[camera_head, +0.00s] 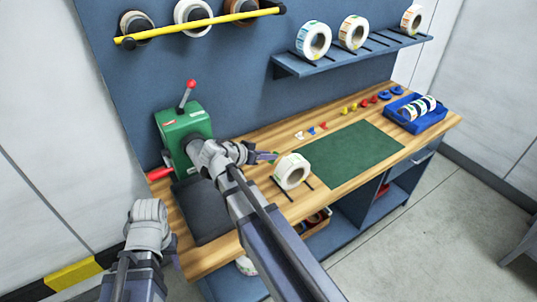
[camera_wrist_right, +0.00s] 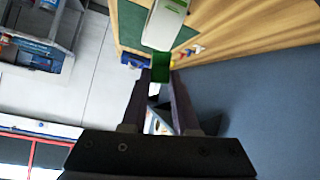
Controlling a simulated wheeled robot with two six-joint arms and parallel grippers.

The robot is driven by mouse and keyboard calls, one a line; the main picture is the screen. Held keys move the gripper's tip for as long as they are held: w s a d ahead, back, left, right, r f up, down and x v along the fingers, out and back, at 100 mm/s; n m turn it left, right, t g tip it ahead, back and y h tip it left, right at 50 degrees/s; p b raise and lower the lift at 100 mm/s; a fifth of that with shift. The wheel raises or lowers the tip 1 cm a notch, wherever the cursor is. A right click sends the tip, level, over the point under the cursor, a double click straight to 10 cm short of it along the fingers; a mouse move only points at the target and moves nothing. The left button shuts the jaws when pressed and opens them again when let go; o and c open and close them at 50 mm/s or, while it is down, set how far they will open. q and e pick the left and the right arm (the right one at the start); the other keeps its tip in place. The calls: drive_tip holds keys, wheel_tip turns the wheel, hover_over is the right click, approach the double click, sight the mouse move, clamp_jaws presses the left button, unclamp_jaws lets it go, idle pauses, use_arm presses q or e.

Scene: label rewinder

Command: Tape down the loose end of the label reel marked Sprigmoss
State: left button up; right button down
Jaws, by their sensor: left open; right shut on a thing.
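A white label reel (camera_head: 293,170) stands on a low dark rack on the wooden bench, left of the green mat. Its marking is too small to read. My right gripper (camera_head: 270,156) is just to the left of this reel. In the right wrist view its fingertips (camera_wrist_right: 161,82) are shut on a small green piece (camera_wrist_right: 161,66), which looks like tape. The green piece overlaps the edge of a white rounded surface with green print (camera_wrist_right: 166,22), likely the reel; I cannot tell whether they touch. My left arm shows low at the left; its gripper fingers are not visible.
A green machine (camera_head: 185,128) with a red-knobbed lever and a dark pad (camera_head: 203,212) are at the bench's left. The green mat (camera_head: 352,152) is bare. Small coloured pieces lie behind it. A blue tray (camera_head: 436,122) holds reels at the right. More reels are on the wall shelf (camera_head: 345,55).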

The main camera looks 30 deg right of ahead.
sight(285, 164)
drive_tip(key=shift+d+f, duration=0.1)
drive_tip(key=shift+f, duration=0.05)
drive_tip(key=shift+w+d+f+b, duration=0.1)
drive_tip(key=shift+d+f+b, duration=0.6)
drive_tip(key=shift+f+b, duration=0.3)
drive_tip(key=shift+d+f+b, duration=0.7)
drive_tip(key=shift+f+b, duration=0.25)
drive_tip(key=shift+b, duration=0.05)
drive_tip(key=shift+w+d+f+b, duration=0.1)
drive_tip(key=shift+d+f+b, duration=0.6)
drive_tip(key=shift+f+b, duration=0.3)
drive_tip(key=shift+d+f, duration=0.15)
drive_tip(key=c, duration=0.6)
unclamp_jaws()
drive_tip(key=p+v, duration=0.3)
drive_tip(key=v, duration=0.4)
drive_tip(key=shift+a+r+p, duration=0.25)
drive_tip(key=shift+a+p, duration=0.05)
drive_tip(key=shift+p, duration=0.1)
